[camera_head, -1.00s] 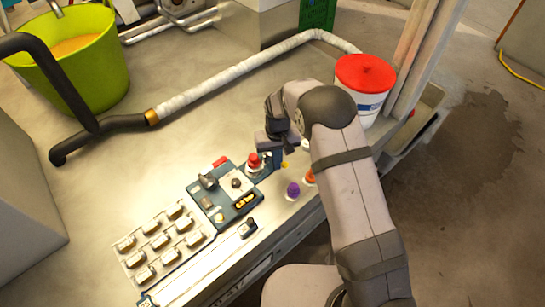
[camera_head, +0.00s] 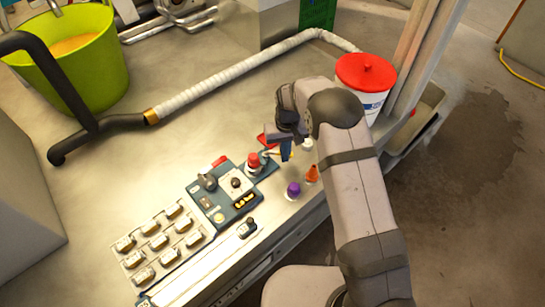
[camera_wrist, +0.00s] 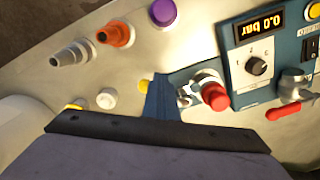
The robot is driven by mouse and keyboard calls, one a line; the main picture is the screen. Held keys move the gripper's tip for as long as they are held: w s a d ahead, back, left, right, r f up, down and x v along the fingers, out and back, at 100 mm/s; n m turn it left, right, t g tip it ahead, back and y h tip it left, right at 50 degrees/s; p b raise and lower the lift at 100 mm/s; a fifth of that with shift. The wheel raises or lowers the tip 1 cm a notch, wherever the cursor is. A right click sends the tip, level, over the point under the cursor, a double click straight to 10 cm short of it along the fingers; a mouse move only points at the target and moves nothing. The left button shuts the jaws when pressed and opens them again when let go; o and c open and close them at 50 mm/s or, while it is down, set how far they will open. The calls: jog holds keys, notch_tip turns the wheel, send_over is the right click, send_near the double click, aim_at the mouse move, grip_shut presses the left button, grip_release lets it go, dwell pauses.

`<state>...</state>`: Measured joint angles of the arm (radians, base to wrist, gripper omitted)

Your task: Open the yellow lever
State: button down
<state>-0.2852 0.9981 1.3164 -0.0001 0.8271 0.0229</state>
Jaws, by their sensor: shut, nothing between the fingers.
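In the wrist view a small yellow part (camera_wrist: 146,85) shows just left of my gripper's blue fingers (camera_wrist: 162,98). A second yellow part (camera_wrist: 74,107) peeks out above the gripper's dark edge. I cannot tell which one belongs to the yellow lever, as my gripper hides much of that spot. In the head view my gripper (camera_head: 286,152) points down over the panel's far right end, shut and empty. Whether its fingers touch the yellow part cannot be told.
A red knob (camera_head: 253,160) stands close left of my gripper, beside the blue control panel (camera_head: 225,205). A purple knob (camera_head: 293,189) and an orange fitting (camera_head: 312,173) stand nearer the front edge. A red-lidded bucket (camera_head: 364,80) stands behind right.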

jog(key=shift+w+d, duration=0.1)
jog(key=shift+w, duration=0.1)
jog(key=shift+w+d+b, duration=0.15)
jog(key=shift+w+b, duration=0.15)
jog(key=shift+w, duration=0.4)
jog(key=shift+w+d+b, duration=0.1)
jog(key=shift+w+b, duration=0.2)
jog(key=shift+w, duration=0.35)
jog(key=shift+w+a+f+b, duration=0.15)
jog(key=shift+w+b, duration=0.35)
jog(key=shift+w, duration=0.25)
jog(key=shift+w+a, duration=0.1)
jog(key=shift+w, duration=0.5)
jog(key=shift+b, duration=0.3)
